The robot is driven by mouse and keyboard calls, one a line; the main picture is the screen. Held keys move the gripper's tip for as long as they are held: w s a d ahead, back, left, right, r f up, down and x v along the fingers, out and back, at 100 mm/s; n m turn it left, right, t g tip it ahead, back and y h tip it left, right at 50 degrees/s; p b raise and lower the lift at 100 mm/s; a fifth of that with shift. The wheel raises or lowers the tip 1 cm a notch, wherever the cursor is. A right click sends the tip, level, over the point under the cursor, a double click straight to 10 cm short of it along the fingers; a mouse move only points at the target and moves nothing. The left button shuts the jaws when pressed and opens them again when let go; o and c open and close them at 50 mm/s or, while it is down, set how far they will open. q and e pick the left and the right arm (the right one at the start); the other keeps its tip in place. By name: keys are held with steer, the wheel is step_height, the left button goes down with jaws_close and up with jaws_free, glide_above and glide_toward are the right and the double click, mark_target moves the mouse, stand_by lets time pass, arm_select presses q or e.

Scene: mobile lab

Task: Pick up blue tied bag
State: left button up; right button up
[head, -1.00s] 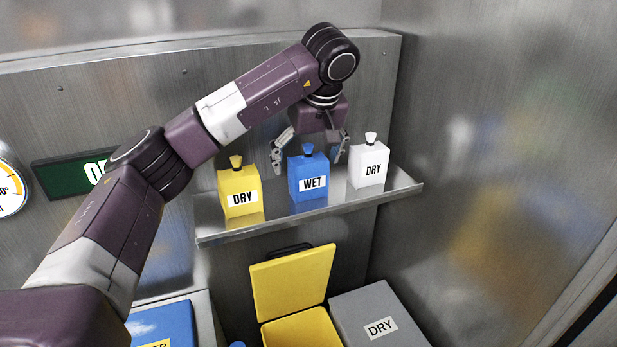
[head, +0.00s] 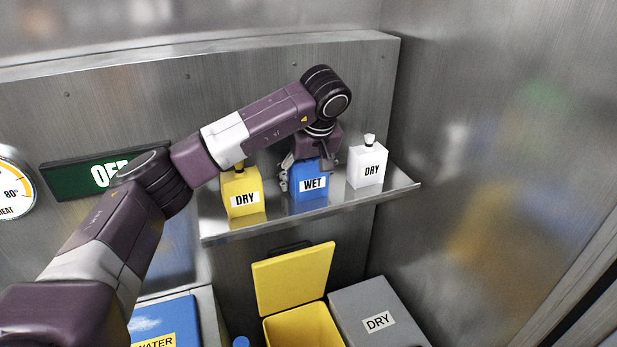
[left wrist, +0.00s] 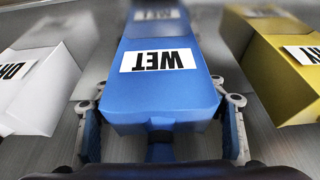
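The blue tied bag (head: 310,184), labelled WET, stands upright on the metal shelf (head: 225,232) between a yellow bag and a white bag. My left gripper (head: 306,180) is lowered over it from above, and its palm hides the tied neck in the head view. In the left wrist view the blue bag (left wrist: 168,85) lies between the two spread fingers of the gripper (left wrist: 163,130). The fingers are open on either side of its top, with a small gap visible at least on the left side. My right gripper is not in view.
The yellow DRY bag (head: 241,192) stands close on the left and the white DRY bag (head: 367,164) on the right. Below are an open yellow bin (head: 302,326), a grey DRY box (head: 375,310) and a blue WATER container (head: 160,325). A green OFF sign (head: 75,175) is on the wall.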

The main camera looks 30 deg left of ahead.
arm_select(q)
steer(key=c, duration=0.6)
steer(key=shift+o, duration=0.2)
steer(key=shift+r, duration=0.2)
steer(key=shift+r, duration=0.2)
step_height(320, 180, up, 9)
steer(key=b, duration=0.2)
steer(key=shift+r+b, duration=0.15)
steer(key=shift+b, duration=0.2)
step_height(320, 180, up, 10)
